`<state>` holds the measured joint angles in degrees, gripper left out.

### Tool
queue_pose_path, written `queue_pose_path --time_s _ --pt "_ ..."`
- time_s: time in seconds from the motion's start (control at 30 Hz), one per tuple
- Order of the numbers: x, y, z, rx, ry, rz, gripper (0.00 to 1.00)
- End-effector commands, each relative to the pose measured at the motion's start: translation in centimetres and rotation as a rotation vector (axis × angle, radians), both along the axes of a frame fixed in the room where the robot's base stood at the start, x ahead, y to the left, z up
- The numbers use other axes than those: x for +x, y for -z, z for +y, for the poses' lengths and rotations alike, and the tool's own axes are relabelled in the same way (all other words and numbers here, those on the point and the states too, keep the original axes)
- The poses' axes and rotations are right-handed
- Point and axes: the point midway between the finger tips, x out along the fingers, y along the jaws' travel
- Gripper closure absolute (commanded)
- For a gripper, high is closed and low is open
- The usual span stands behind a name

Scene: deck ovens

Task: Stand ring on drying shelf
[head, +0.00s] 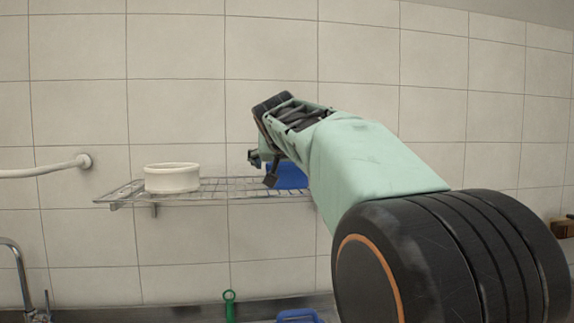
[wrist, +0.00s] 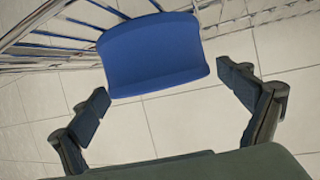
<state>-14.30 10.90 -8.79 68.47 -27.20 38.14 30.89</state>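The drying shelf (head: 225,188) is a wire rack on the tiled wall. A blue curved piece (head: 290,175) is at its right part, partly hidden behind my arm; I cannot tell whether it is the ring. In the wrist view the blue piece (wrist: 152,55) shows a broad, smooth curved side, just beyond my fingers, with rack wires (wrist: 60,32) behind it. A white round band (head: 172,178) rests flat on the shelf's left part; its inside is hidden. My gripper (wrist: 166,100) is open and empty, its fingers spread, apart from the blue piece. In the head view my gripper (head: 263,170) is over the shelf.
A pale wall bar (head: 45,168) is left of the shelf and a tap (head: 22,275) is at lower left. A green handle (head: 230,305) and another blue object (head: 298,316) are below. The shelf is bare between the white band and my gripper.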

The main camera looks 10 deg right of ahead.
Motion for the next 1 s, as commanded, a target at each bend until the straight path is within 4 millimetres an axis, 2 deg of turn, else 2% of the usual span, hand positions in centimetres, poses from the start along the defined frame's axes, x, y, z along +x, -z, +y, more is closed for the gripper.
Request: queue_pose_path --time_s 0.33,0.8,1.0 --pt "-0.2 -0.6 0.1 0.0 -0.001 -0.001 0.05" --pt "-8.8 -4.0 2.0 0.0 -0.002 -0.003 0.05" --pt "-10.6 -4.8 2.4 0.0 0.0 -0.001 0.05"
